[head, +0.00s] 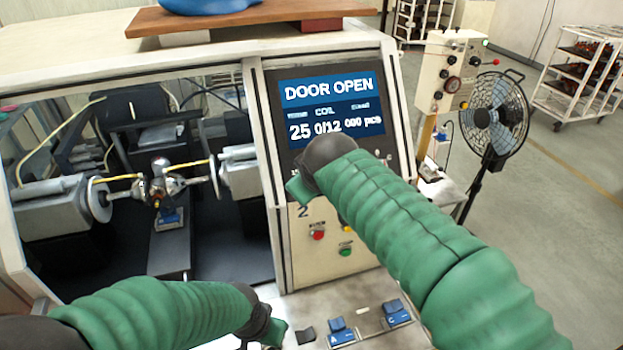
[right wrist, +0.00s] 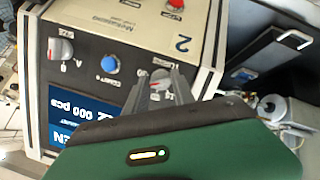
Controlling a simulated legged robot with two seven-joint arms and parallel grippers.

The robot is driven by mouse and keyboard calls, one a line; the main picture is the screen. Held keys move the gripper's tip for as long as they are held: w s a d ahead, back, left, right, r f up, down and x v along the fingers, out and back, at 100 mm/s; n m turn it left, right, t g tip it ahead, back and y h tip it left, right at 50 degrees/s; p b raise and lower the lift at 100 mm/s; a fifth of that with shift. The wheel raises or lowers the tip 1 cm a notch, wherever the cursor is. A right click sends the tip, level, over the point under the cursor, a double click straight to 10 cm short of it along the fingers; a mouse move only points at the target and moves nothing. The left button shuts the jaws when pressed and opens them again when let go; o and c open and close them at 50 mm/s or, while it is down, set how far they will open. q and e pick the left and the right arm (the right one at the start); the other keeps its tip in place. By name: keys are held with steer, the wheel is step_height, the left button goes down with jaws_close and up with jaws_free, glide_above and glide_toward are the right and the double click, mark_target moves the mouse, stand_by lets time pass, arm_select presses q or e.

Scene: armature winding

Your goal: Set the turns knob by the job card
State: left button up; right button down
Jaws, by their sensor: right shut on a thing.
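The machine's control panel (head: 335,235) has a blue screen (head: 331,110) reading "DOOR OPEN" above "25", "0/12" and "000 pcs". In the right wrist view, which is upside down, my right gripper (right wrist: 161,82) is shut on a pale knob with a red mark (right wrist: 160,77), under the "25" end of the screen. The head view hides that knob behind my right gripper (head: 302,187). A second pale knob (right wrist: 60,49) stands free. My left gripper (head: 272,331) is low over the front ledge, its fingers unclear. I cannot make out a job card.
Red (head: 318,232) and green (head: 345,249) buttons sit below the knobs; a blue button (right wrist: 110,64) lies between the knobs. The machine bay holds an armature (head: 158,187). A fan (head: 493,115) stands right.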

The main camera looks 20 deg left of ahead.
arm_select(q)
steer(key=shift+r, duration=0.2)
arm_select(e)
steer(key=m+g, duration=0.1)
steer(key=m, duration=0.4)
steer(key=shift+f+y, duration=0.1)
steer(key=shift+y, duration=0.3)
steer(key=shift+m, duration=0.3)
steer(key=c, duration=1.1)
jaws_free()
steer(key=shift+o, duration=0.2)
arm_select(q)
steer(key=shift+f, duration=0.1)
arm_select(e)
steer(key=shift+d, duration=0.1)
arm_select(q)
steer(key=shift+b+x, duration=0.75)
steer(key=shift+x, duration=0.15)
steer(key=shift+s+f+b, duration=0.25)
steer(key=shift+f+b, duration=0.3)
steer(key=shift+b, duration=0.1)
arm_select(e)
steer(key=v, duration=1.6)
steer(key=shift+d+r, duration=0.15)
steer(key=shift+r, duration=0.15)
